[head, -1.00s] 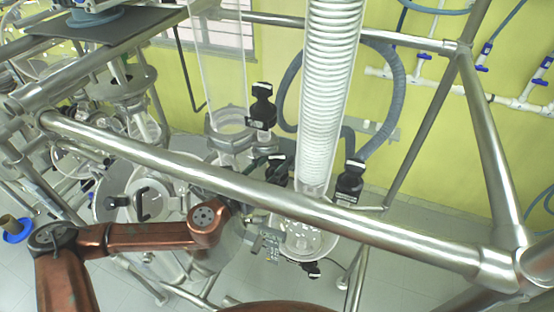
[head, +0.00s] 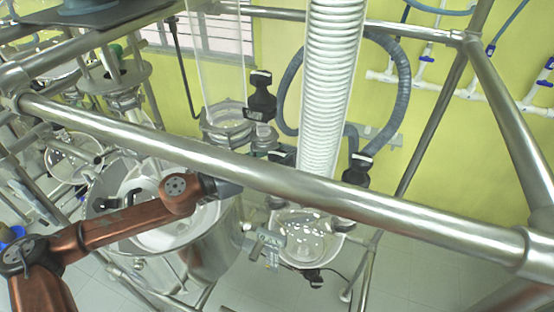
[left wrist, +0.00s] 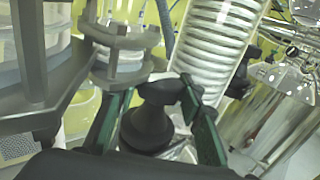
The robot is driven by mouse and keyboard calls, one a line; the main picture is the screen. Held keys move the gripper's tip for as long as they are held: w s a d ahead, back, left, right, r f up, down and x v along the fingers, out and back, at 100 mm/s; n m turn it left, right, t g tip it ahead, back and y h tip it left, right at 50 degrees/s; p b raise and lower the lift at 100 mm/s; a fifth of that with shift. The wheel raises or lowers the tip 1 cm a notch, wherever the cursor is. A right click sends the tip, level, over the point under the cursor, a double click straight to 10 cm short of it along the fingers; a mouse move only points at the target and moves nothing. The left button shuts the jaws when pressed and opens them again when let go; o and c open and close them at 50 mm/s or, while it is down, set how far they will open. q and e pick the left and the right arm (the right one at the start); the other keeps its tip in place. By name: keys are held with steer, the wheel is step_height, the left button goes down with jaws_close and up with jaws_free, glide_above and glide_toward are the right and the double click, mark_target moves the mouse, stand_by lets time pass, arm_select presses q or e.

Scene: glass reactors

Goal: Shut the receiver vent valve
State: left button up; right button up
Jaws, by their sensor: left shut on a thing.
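In the left wrist view, my left gripper (left wrist: 156,94) has its green-padded fingers on both sides of a black valve handle (left wrist: 160,92) and is shut on it. A wider black body (left wrist: 147,128) shows below. In the head view my left gripper's grey body (head: 222,188) reaches behind the steel rail, which hides its fingertips. Black valve parts (head: 283,157) show just above the rail there, beside the coil. The glass receiver (head: 306,238) hangs below the rail. I cannot tell from the handle whether the valve is open or shut. My right gripper is out of view.
The thick steel rail (head: 120,130) crosses in front of the glassware. The coil condenser (head: 333,80) stands close to the held handle. Other black valves (head: 262,95) (head: 358,170) are near. A large round vessel (head: 190,250) stands below my left arm.

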arm_select(q)
steer(key=o, duration=1)
steer(key=shift+c, duration=0.2)
steer(key=shift+a, duration=0.1)
steer(key=b+v, duration=0.4)
steer(key=v, duration=0.4)
steer(key=shift+f, duration=0.1)
